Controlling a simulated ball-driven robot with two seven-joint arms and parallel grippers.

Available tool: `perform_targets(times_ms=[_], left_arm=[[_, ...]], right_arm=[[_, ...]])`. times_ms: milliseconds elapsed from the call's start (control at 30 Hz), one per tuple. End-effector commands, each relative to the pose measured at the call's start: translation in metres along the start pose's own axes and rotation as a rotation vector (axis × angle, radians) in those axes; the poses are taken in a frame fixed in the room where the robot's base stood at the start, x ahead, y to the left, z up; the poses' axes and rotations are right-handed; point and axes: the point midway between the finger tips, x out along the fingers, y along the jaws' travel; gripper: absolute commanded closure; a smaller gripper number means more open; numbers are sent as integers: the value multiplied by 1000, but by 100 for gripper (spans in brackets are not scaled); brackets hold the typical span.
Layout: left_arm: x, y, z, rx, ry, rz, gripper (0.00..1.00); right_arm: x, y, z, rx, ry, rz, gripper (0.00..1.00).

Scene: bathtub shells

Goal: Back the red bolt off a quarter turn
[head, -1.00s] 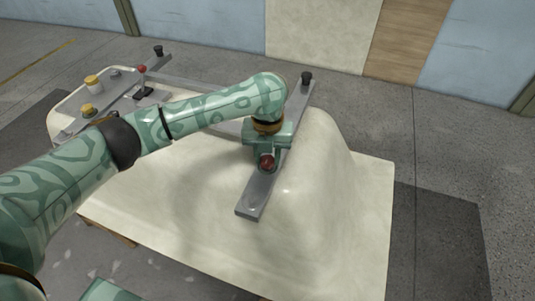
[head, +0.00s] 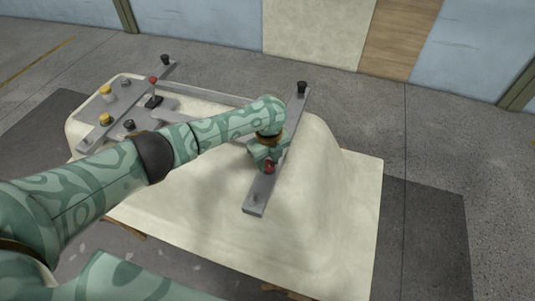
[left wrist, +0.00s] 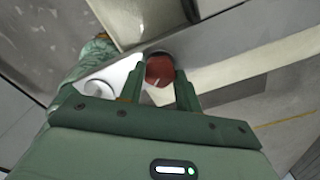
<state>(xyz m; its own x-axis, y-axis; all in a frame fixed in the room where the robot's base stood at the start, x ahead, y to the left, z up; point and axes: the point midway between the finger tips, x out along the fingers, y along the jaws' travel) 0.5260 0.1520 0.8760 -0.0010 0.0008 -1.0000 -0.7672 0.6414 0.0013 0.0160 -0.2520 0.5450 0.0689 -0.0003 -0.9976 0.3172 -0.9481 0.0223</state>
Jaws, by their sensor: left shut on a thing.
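The red bolt (head: 269,167) has a dark red round head and stands on a long grey bar (head: 256,203) that lies across the cream bathtub shell (head: 340,225). My left gripper (head: 268,161) is down at the bolt. In the left wrist view, its two green fingers (left wrist: 160,82) stand on either side of the red head (left wrist: 159,69), shut on it. The bolt's shank is hidden, so I cannot tell how far it is threaded in. My right gripper is not in view.
A second grey bar (head: 98,135) at the left carries a red-topped lever (head: 153,81). Yellow-topped knobs (head: 105,119) stand near it. A black knob (head: 302,87) stands at the far end of the bolt's bar. Grey floor (head: 440,130) is clear at the right.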

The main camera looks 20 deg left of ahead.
Motion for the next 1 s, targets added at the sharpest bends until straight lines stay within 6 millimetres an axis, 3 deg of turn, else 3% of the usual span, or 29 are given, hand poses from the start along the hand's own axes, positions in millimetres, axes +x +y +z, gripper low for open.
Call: perform_targets(times_ms=[100, 400, 1000], left_arm=[[-4, 0, -1, -111, 1, 2, 89], [-2, 0, -2, -396, 3, 2, 89], [0, 0, -1, -833, 2, 2, 89]], right_arm=[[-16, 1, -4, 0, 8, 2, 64], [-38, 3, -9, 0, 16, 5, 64], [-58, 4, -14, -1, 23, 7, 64]])
